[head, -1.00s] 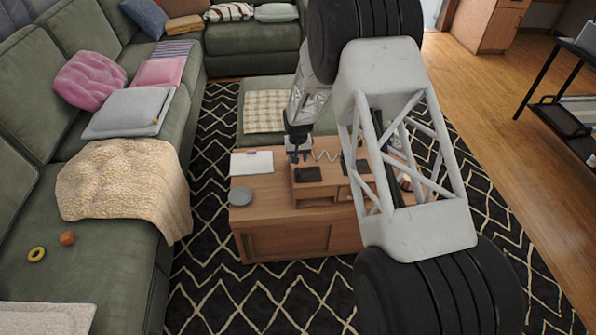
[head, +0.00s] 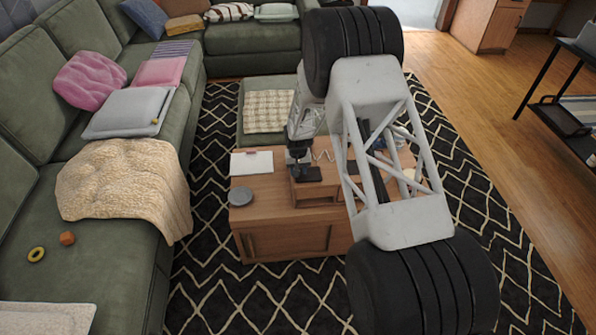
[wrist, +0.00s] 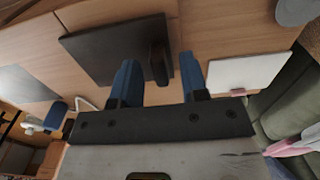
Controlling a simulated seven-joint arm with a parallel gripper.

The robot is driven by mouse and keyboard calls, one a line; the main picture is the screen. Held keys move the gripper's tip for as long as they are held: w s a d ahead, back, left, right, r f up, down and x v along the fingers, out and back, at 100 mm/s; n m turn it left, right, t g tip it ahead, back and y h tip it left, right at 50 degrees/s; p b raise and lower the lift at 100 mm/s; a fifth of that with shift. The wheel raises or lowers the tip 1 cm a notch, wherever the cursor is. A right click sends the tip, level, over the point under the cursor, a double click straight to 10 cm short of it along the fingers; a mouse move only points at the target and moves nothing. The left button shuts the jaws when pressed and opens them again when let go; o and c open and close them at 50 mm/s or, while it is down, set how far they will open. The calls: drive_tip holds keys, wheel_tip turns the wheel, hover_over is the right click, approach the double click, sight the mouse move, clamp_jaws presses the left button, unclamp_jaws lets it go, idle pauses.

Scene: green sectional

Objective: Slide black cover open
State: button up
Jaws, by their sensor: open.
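The black cover (wrist: 105,48) is a flat dark panel set in a wooden surface in the wrist view. A dark upright handle (wrist: 158,62) stands near its right edge. In the head view the black cover (head: 309,174) shows on top of the wooden box on the coffee table. My gripper (wrist: 158,76) is open, and its two blue fingers appear on either side of the handle in the picture. I cannot tell whether they touch it. In the head view my gripper (head: 298,163) is just over the cover's left part and hides some of it.
The wooden coffee table (head: 262,190) also holds a white paper or board (head: 252,163) and a grey round object (head: 240,196). My arm hides the table's right part. A green sofa (head: 50,215) stands left, and a green ottoman (head: 240,120) stands behind the table.

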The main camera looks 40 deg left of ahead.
drive_tip(key=shift+f, duration=0.45)
clamp_jaws()
